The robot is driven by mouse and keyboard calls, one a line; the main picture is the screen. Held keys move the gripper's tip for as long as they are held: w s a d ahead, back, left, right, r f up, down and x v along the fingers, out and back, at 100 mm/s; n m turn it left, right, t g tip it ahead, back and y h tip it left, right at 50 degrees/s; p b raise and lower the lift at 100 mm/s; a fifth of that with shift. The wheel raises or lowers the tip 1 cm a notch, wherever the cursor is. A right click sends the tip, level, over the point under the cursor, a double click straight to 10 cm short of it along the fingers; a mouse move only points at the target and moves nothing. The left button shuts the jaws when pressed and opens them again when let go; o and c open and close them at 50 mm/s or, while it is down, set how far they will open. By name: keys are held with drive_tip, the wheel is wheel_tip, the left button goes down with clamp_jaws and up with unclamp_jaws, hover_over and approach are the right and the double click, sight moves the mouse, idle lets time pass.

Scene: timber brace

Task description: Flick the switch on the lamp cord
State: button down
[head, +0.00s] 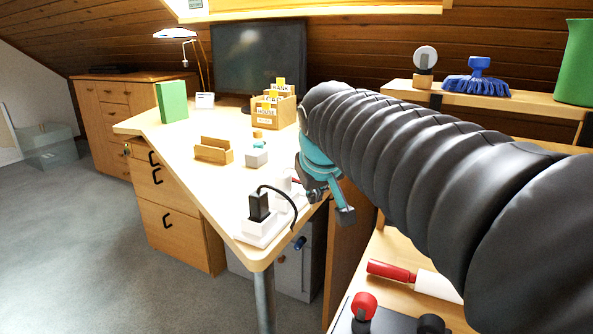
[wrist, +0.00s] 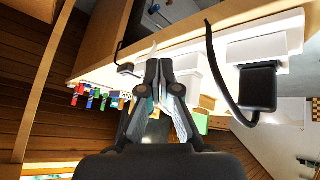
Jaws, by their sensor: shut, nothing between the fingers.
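A lamp (head: 176,34) with a white shade stands at the back left of the desk (head: 190,125). A black plug (head: 258,206) sits in a white power strip (head: 262,232) at the desk's near corner. A black cord (head: 290,196) arches from the plug; the plug (wrist: 257,87) and cord also show large in the wrist view. A small dark piece (wrist: 127,69) with a thin cord lies left of my fingertips there; I cannot tell whether it is the switch. My gripper (wrist: 165,62) is shut and empty, beside the desk's right edge. My arm hides part of that edge.
A wooden letter holder (head: 213,150), grey block (head: 257,158), labelled boxes (head: 272,110), green book (head: 172,101) and monitor (head: 258,58) stand on the desk. At right, a shelf holds a blue brush (head: 477,82). A red-handled tool (head: 392,271) lies below. The desk's left middle is clear.

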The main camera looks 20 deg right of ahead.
drive_tip(key=w+d+r+h, duration=0.1)
drive_tip(key=w+d+r, duration=0.3)
drive_tip(key=w, duration=0.5)
drive_tip(key=w+d+r+t+h+b, duration=0.1)
drive_tip(key=w+d+r, duration=0.3)
drive_tip(key=w, duration=0.6)
drive_tip(key=shift+w+d+n, duration=0.15)
drive_tip(key=shift+d+n, duration=0.15)
drive_tip(key=shift+d, duration=0.05)
drive_tip(key=shift+b, duration=0.35)
drive_tip(key=f+b, duration=0.3)
drive_tip(key=f, duration=0.1)
drive_tip(key=f+b, duration=0.2)
drive_tip(key=shift+w+a+b, duration=0.25)
drive_tip(key=shift+a+b, duration=0.05)
drive_tip(key=shift+b, duration=0.05)
drive_tip(key=shift+w+a+f+b, duration=0.1)
drive_tip(key=shift+f+b, duration=0.2)
drive_tip(key=shift+f, duration=0.35)
drive_tip(key=shift+w+a+f+b, duration=0.1)
drive_tip(key=shift+f+b, duration=0.2)
drive_tip(key=shift+f, duration=0.3)
drive_tip(key=shift+f, duration=0.1)
drive_tip(key=shift+f, duration=0.35)
drive_tip(key=shift+f, duration=0.3)
drive_tip(key=shift+r, duration=0.1)
